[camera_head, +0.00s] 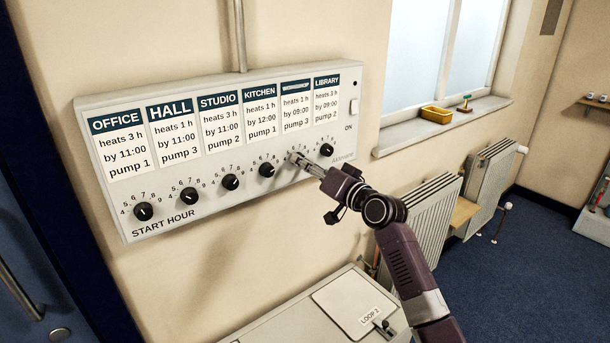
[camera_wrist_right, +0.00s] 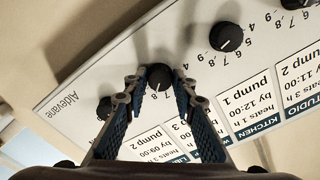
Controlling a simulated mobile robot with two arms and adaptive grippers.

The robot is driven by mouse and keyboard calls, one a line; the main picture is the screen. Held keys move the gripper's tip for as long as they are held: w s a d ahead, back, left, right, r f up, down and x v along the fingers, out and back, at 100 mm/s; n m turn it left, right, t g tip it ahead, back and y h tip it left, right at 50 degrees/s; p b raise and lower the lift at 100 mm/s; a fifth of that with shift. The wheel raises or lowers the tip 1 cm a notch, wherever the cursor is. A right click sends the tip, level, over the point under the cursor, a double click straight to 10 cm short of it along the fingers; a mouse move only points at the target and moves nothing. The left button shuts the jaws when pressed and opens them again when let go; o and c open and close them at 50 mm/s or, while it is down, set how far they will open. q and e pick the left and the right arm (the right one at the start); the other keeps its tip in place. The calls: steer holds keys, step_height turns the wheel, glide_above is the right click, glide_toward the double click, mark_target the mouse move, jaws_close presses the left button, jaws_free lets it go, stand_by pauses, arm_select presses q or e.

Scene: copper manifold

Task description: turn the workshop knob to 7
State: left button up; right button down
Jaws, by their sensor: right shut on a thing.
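The heating panel (camera_head: 225,150) is on the wall, with a row of black knobs under its room labels. The WORKSHOP label (camera_head: 296,87) is second from the right and reads 1 h, by 09:00, pump 3. My right gripper (camera_head: 295,157) is at the knob below it and mostly hides that knob in the head view. In the right wrist view, the workshop knob (camera_wrist_right: 159,72) sits between the fingertips of my right gripper (camera_wrist_right: 160,86), which is shut on it. I cannot read its setting. My left gripper is not in view.
The kitchen knob (camera_head: 267,170) and library knob (camera_head: 326,150) are close on either side. Below the panel is a cabinet marked LOOP 2 (camera_head: 350,305). A window sill (camera_head: 440,125) and radiators (camera_head: 430,215) are to the right.

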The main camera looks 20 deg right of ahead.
steer(key=shift+n+b, duration=2.35)
steer(key=shift+n, duration=1.25)
steer(key=c, duration=1.6)
jaws_free()
steer(key=v, duration=1.2)
